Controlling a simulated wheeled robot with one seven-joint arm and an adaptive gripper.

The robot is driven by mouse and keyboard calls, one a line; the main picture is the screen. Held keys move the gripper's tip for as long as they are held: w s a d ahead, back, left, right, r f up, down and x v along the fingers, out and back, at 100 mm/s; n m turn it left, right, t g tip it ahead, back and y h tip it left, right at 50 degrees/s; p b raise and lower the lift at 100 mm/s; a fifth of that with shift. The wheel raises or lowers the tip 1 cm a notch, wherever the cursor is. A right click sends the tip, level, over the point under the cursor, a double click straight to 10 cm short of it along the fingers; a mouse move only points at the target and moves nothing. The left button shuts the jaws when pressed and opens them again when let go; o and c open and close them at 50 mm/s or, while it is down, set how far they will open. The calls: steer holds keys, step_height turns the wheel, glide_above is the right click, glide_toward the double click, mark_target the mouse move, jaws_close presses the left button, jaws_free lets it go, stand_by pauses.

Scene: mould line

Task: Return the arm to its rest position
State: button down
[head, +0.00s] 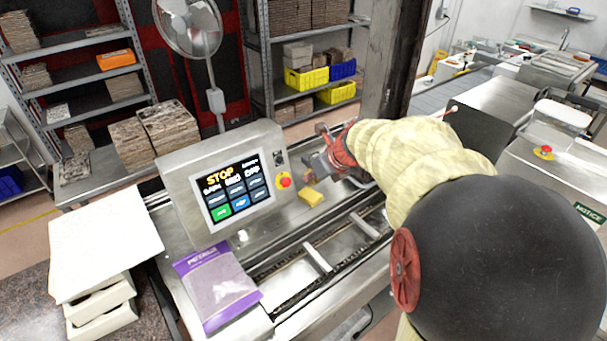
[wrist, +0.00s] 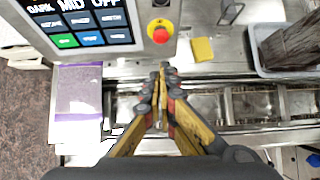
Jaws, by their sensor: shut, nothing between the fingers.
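My arm, in a pale yellow sleeve, reaches out over the machine from the right in the head view. My gripper (head: 320,150) is at its end, beside the control panel (head: 228,178) and above the line. In the wrist view my gripper (wrist: 163,75) has its fingers together with nothing between them. It points down at the conveyor channel (wrist: 200,103), below the red stop button (wrist: 160,32) in the picture. The arm partly hides the far part of the line in the head view.
A yellow sponge (head: 311,196) lies on the steel deck by the panel. A purple packet (head: 217,287) lies at the line's near end. A tray (wrist: 258,62) with a dark block shows in the wrist view. A white stack (head: 103,245) stands left; a fan (head: 190,28) stands behind.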

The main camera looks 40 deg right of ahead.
stand_by(0.3)
steer(key=s+a+f+m+b, duration=0.6)
steer(key=a+m+b, duration=0.2)
steer(key=m, duration=0.3)
steer(key=s+a+f+m+g+b, duration=0.1)
steer(key=s+a+f+m+b, duration=0.5)
steer(key=m, duration=0.6)
steer(key=s+a+f+m+b, duration=0.6)
steer(key=a+f+m+b, duration=0.2)
steer(key=a+m+b, duration=0.2)
steer(key=shift+s+a+f+m+g+b, duration=0.25)
steer(key=shift+a+m+g+b, duration=0.15)
steer(key=shift+a+m, duration=0.7)
steer(key=shift+d, duration=0.2)
